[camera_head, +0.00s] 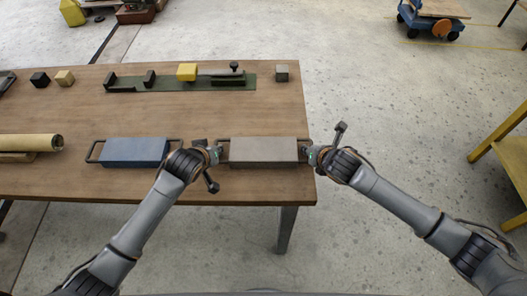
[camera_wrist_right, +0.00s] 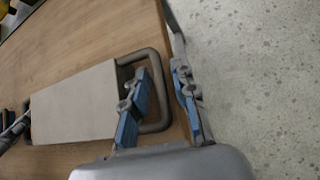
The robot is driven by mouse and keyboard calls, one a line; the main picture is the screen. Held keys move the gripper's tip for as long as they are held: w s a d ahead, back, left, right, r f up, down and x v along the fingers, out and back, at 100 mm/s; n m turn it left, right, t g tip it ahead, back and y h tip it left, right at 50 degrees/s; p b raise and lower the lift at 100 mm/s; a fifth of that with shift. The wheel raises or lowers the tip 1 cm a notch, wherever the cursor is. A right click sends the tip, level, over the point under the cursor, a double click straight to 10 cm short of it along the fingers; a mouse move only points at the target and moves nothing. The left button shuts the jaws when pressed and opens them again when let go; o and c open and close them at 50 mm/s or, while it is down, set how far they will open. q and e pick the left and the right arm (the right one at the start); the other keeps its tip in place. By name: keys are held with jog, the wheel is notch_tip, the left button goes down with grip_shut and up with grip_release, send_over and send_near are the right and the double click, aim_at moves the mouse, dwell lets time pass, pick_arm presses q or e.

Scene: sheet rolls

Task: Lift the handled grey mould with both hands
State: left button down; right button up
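The grey mould (camera_head: 263,150) is a box-shaped block lying on the table near its right front corner, with a dark handle at each end. In the right wrist view the mould (camera_wrist_right: 75,105) shows with its near handle (camera_wrist_right: 163,85). My right gripper (camera_wrist_right: 161,105) is open, with one blue-padded finger inside the handle loop and the other outside, the bar between them. My right gripper (camera_head: 311,155) is at the mould's right end in the head view. My left gripper (camera_head: 214,155) is at the left handle; its fingers are too small to tell open or shut.
A blue handled mould (camera_head: 134,152) lies left of my left gripper. A yellow roll (camera_head: 30,142) lies further left. A green strip (camera_head: 130,84) with a yellow block (camera_head: 187,72) and small cubes are along the back of the wooden table (camera_head: 210,112). The table's right edge is close.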

grip_shut()
